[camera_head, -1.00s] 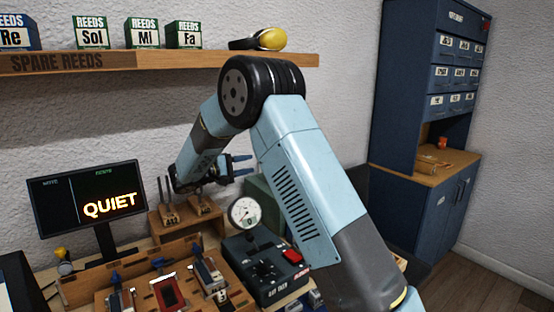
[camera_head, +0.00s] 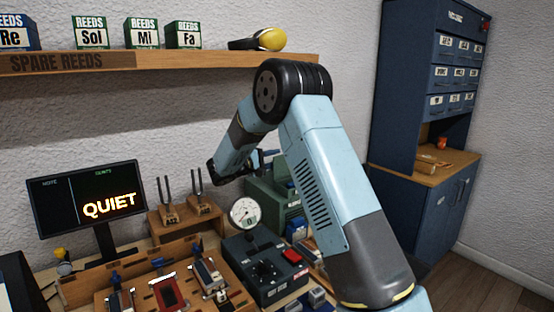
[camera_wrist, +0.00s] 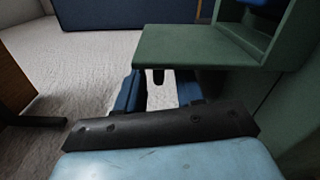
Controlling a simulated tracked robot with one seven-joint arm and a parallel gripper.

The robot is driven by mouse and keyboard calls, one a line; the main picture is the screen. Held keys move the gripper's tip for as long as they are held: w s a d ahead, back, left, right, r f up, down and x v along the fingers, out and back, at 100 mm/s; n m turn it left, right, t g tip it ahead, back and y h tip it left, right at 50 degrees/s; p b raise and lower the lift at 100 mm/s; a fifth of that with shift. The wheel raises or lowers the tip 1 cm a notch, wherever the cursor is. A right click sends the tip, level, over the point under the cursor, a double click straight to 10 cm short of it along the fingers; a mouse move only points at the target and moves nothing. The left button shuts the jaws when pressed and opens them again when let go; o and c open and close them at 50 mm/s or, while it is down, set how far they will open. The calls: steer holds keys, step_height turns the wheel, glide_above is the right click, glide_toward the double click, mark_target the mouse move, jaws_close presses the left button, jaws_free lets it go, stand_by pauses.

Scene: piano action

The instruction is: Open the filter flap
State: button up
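A green metal box (camera_head: 264,203) stands on the bench behind the dial gauge, partly hidden by my arm. In the wrist view, a flat green panel (camera_wrist: 190,45), which looks like the flap, juts left from the green housing (camera_wrist: 293,50). My gripper (camera_head: 264,158) is above the box in the head view. In the wrist view my gripper (camera_wrist: 158,80) has its blue fingers apart, with a clear gap between them. The panel's near edge hides the fingertips. I cannot tell whether they touch it.
A round gauge (camera_head: 245,212) and a dark control box (camera_head: 265,268) with a red switch stand in front of the green box. Tuning forks (camera_head: 198,190) stand to the left. A shelf (camera_head: 200,62) with reed boxes runs above. A screen (camera_head: 85,202) reads QUIET.

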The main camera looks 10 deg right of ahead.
steer(key=shift+w+d, duration=0.2)
steer(key=shift+d, duration=0.35)
steer(key=shift+c, duration=0.4)
jaws_close()
